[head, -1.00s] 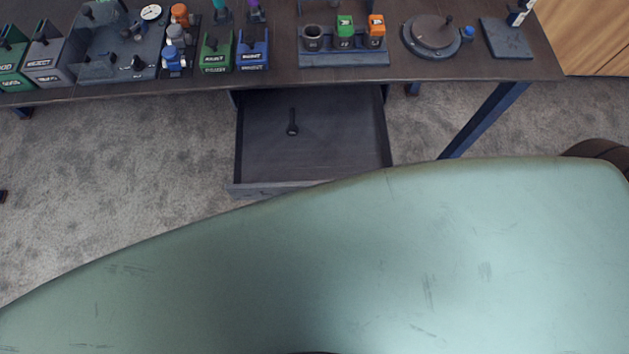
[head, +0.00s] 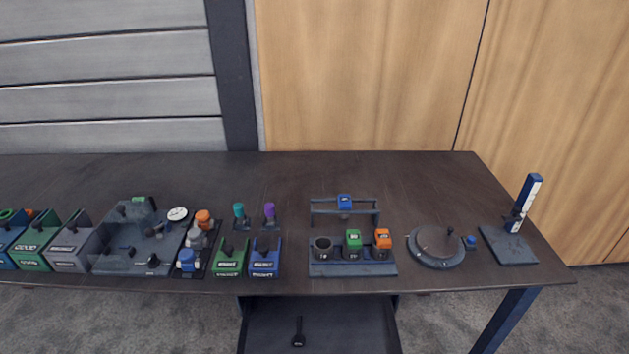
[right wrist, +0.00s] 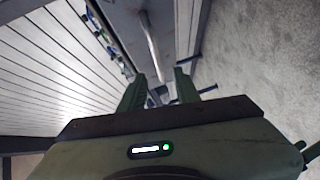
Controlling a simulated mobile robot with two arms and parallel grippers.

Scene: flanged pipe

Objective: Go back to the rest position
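In the head view neither of my grippers shows. In the right wrist view my right gripper (right wrist: 158,92) has its two green fingers apart, with nothing between the tips that I can see held. The dark workbench (head: 430,180) stands ahead in the head view. Its drawer (head: 340,325) is pulled out below the front edge, with a small dark tool (head: 298,332) lying in it.
On the bench stand several labelled bins (head: 72,245), a grey tray (head: 120,262), a rack with coloured blocks (head: 325,269), a round turntable (head: 436,247) and a stand with an upright blue-and-white piece (head: 525,205). The bench's back strip is clear.

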